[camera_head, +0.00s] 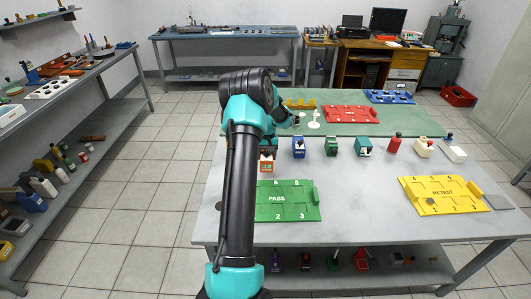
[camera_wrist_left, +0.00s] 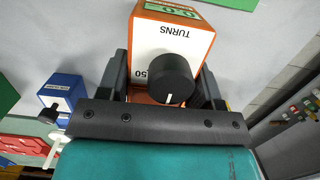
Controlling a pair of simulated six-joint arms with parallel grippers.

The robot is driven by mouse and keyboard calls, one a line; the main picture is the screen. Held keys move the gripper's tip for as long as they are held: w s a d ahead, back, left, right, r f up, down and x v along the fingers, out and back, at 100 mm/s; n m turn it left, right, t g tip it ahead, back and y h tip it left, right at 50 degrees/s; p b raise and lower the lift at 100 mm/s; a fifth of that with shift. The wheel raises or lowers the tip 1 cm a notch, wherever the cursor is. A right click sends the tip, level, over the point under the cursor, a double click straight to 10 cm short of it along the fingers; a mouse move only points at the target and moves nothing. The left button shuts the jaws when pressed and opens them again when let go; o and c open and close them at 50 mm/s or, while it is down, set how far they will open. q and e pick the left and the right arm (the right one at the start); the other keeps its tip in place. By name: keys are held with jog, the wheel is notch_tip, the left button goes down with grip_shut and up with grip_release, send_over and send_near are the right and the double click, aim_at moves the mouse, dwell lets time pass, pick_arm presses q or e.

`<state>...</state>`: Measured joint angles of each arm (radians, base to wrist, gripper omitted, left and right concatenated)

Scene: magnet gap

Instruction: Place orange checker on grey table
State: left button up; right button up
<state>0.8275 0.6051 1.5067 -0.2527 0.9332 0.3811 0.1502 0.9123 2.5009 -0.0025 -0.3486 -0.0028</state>
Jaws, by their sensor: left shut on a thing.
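The orange checker (camera_head: 266,166) is a small orange and white box with a black knob, standing behind the green PASS tray. In the left wrist view the checker (camera_wrist_left: 172,45) fills the space between the fingers, with its TURNS label upside down. My left gripper (camera_head: 267,152) is shut on it, one finger along each side. The grey table (camera_head: 355,215) lies beneath; I cannot tell whether the checker touches it. My left arm hides part of the table. My right gripper is not in view.
The green PASS tray (camera_head: 287,201) is just in front of the checker, and the yellow RETEST tray (camera_head: 443,196) is at the right. A blue checker (camera_head: 299,147) and several others stand in a row to the right. The table's middle is clear.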

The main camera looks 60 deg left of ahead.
pick_arm(q)
jog(key=shift+w+a+f, duration=0.25)
jog(key=shift+w+a, duration=1)
jog(key=shift+a, duration=1.1)
jog(key=shift+w+a+f, duration=0.25)
jog(key=shift+w+a, duration=0.95)
jog(key=shift+a, duration=1.1)
jog(key=shift+w+a+f, duration=0.25)
jog(key=shift+w+a, duration=1)
jog(key=shift+a, duration=1.1)
jog(key=shift+f, duration=1.75)
jog(key=shift+f, duration=0.1)
jog(key=o, duration=1.1)
